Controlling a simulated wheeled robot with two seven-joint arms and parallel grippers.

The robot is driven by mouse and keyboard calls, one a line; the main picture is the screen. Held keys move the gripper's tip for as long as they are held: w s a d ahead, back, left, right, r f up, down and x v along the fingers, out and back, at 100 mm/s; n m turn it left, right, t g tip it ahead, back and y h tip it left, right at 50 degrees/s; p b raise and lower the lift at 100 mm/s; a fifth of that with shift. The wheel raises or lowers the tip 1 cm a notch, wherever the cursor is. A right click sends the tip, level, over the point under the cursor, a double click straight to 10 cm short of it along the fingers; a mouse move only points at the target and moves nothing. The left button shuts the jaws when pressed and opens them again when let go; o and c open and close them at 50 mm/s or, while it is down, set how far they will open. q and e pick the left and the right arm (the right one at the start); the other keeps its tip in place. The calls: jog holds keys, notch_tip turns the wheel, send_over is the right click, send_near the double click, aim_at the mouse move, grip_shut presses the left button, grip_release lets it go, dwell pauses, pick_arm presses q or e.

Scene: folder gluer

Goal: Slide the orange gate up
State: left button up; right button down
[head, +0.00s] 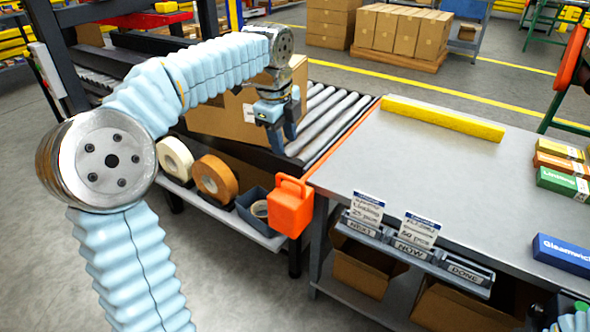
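The orange gate (290,207) is a bright orange plate with a loop handle on top. It hangs at the near corner where the roller conveyor meets the grey bench. My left gripper (284,143) points down above the rollers, beyond the gate and apart from it, beside a cardboard box (231,112). Its two dark fingers look spread, with nothing visible between them. My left arm hides part of the box and conveyor.
The roller conveyor (322,118) runs along the bench (420,165). A yellow bar (443,118) lies at the bench's back edge. Tape rolls (214,178) and a dark bin (250,207) sit on a low shelf left of the gate. Small cartons (563,183) stand at right.

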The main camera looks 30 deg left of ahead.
aim_at(291, 178)
pick_arm(q)
jog(key=f, duration=0.4)
jog(key=w+f, duration=0.1)
jog(key=f, duration=0.2)
jog(key=w+f+b, duration=0.1)
jog(key=f, duration=0.3)
jog(key=shift+w+d+f, duration=0.1)
jog(key=shift+w+f, duration=0.05)
jog(key=shift+f, duration=0.15)
grip_shut()
